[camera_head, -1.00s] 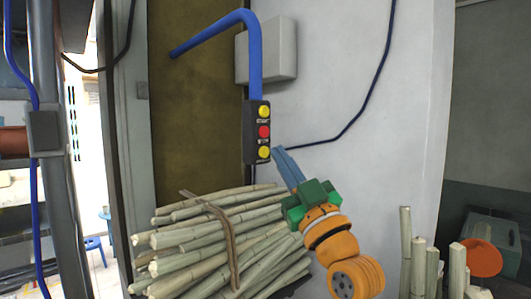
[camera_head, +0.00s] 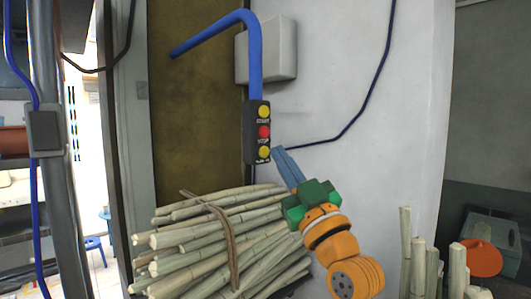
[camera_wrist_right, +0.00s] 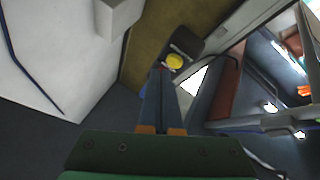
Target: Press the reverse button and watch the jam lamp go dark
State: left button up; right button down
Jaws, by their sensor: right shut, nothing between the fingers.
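A dark control box (camera_head: 250,132) hangs on a bent blue pipe. It carries a yellow button (camera_head: 264,112) at the top, a red button (camera_head: 264,132) in the middle and a yellow button (camera_head: 264,152) at the bottom, with small labels too blurred to read surely. My right gripper (camera_head: 278,151) is shut and empty, its blue fingertips just right of the bottom yellow button. In the right wrist view the fingertips (camera_wrist_right: 160,72) are close to a yellow button (camera_wrist_right: 174,61); I cannot tell whether they touch it. I cannot make out a jam lamp. My left gripper is out of view.
A tied bundle of cane (camera_head: 215,240) lies below the control box. More cane (camera_head: 432,268) stands upright at the lower right. A grey wall box (camera_head: 267,50) and a dark cable (camera_head: 375,80) are on the pale wall. A metal post (camera_head: 55,200) stands at the left.

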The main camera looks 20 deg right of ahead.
jog(key=shift+w, duration=0.1)
jog(key=shift+w+a, duration=0.15)
jog(key=shift+w, duration=0.15)
jog(key=shift+w+a+p, duration=0.15)
jog(key=shift+w+p, duration=0.15)
jog(key=shift+w, duration=0.1)
dwell(0.7)
jog(key=shift+s, duration=0.1)
dwell(0.3)
jog(key=shift+s+d+f, duration=0.1)
jog(key=shift+s+d, duration=0.1)
jog(key=shift+s, duration=0.4)
jog(key=s, duration=0.1)
jog(key=s+d, duration=0.1)
jog(key=s, duration=0.2)
jog(key=shift+s+d+b, duration=0.35)
jog(key=shift+d, duration=0.05)
